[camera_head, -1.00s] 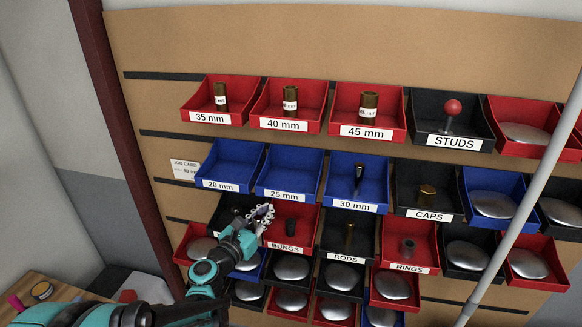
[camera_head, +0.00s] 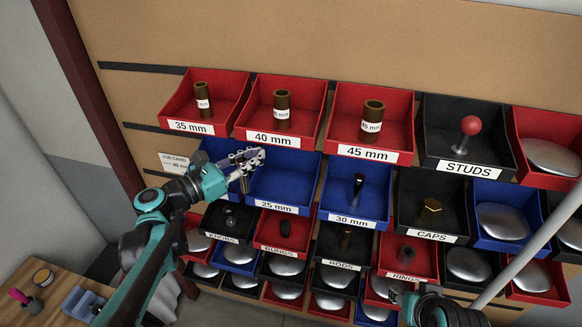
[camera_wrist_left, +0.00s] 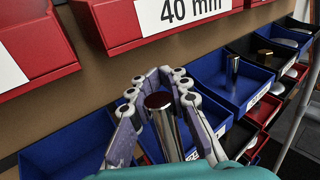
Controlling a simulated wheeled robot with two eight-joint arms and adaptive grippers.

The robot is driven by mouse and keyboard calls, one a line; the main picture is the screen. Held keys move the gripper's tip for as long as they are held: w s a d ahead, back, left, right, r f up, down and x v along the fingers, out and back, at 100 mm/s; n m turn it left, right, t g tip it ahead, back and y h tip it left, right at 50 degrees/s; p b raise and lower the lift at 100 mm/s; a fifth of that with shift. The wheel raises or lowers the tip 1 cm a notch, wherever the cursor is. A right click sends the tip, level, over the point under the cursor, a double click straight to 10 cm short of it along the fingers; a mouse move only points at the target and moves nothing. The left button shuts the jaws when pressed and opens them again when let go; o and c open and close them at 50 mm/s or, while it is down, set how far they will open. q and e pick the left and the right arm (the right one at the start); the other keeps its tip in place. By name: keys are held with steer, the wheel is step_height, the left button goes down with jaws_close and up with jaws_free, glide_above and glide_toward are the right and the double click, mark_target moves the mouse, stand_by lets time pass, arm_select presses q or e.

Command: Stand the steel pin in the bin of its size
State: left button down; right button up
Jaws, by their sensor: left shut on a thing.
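A shiny steel pin (camera_wrist_left: 168,130) stands nearly upright between the fingers of my left gripper (camera_head: 252,157), which is shut on it. In the head view the pin (camera_head: 244,184) shows below the fingers, in front of the blue 20 mm and 25 mm bins. The 25 mm bin (camera_head: 290,168) looks empty in its visible part. The 20 mm bin (camera_head: 208,150) is largely hidden by my gripper. The 30 mm bin (camera_head: 373,183) has a steel pin (camera_head: 357,186) standing in it. My right gripper (camera_head: 400,292) is low at the bottom edge; its fingers are unclear.
Red bins above, 35 mm (camera_head: 175,105), 40 mm (camera_head: 258,120) and 45 mm (camera_head: 345,125), each hold a brown cylinder. The job card (camera_head: 174,161) is left of the blue row. Bins of knobs, bungs, rods, rings and caps lie around and below. A grey pole (camera_head: 530,255) crosses at right.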

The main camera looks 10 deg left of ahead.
arm_select(q)
steer(key=shift+w+d+f, duration=1.25)
steer(key=shift+w, duration=0.5)
steer(key=shift+w+d+f, duration=1.25)
steer(key=shift+w+d, duration=0.05)
steer(key=shift+w, duration=0.45)
steer(key=shift+w+d+f, duration=1.25)
steer(key=shift+w, duration=0.5)
steer(key=shift+s, duration=0.15)
steer(key=shift+s+b, duration=0.1)
steer(key=shift+b, duration=0.2)
steer(key=shift+f, duration=0.1)
steer(key=c, duration=1.4)
jaws_free()
